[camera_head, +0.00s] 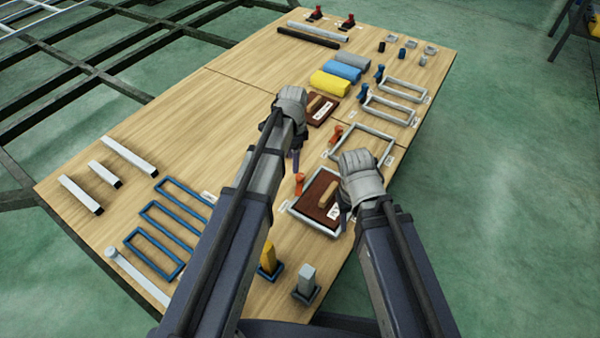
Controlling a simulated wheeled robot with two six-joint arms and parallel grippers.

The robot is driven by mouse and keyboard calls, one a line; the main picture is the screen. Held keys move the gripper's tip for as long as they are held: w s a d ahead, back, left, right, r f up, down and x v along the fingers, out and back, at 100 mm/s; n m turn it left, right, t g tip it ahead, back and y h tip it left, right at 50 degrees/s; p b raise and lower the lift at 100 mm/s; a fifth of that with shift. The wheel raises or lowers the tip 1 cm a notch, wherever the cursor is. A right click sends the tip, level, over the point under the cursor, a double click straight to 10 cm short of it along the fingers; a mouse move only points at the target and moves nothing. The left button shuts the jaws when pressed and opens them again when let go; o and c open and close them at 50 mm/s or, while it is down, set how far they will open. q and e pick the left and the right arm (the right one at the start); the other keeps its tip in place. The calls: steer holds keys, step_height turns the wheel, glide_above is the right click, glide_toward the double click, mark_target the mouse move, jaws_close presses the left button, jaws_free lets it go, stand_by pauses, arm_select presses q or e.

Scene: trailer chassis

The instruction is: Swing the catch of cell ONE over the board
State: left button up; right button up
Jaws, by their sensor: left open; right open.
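A dark brown board (315,190) with a light wooden handle lies in the near large grey frame (310,221). An orange catch (299,184) stands at that frame's far left corner, and does not visibly reach over the board. Which cell is ONE cannot be read from the small labels. My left gripper (294,158) is open just beyond the orange catch; its fingers are mostly hidden by its wrist and arm. My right gripper (344,215) is open at the right side of the board, its wrist covering part of the frame and its fingers hardly visible.
An empty grey frame (388,153) with a second orange catch (336,134) lies beyond. A second brown board (316,118) lies loose. Yellow (268,257) and grey (307,278) posts stand near the front edge. Blue frames (148,252) lie left. The middle left wooden top (190,130) is clear.

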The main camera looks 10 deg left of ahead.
arm_select(q)
steer(key=shift+r, duration=0.15)
step_height(320, 180, up, 8)
steer(key=p, duration=0.7)
steer(key=shift+f+p, duration=0.25)
steer(key=shift+p, duration=0.15)
steer(key=f+n+b, duration=0.1)
steer(key=f+b, duration=0.2)
steer(key=w+d+f+n+b, duration=0.1)
steer(key=f+n+b, duration=0.1)
steer(key=f+b, duration=0.1)
steer(key=f+n+b, duration=0.1)
steer(key=f+b, duration=0.2)
steer(key=shift+w+d+n, duration=0.2)
steer(key=shift+d+n, duration=0.1)
steer(key=shift+d, duration=0.1)
steer(key=shift+f, duration=0.1)
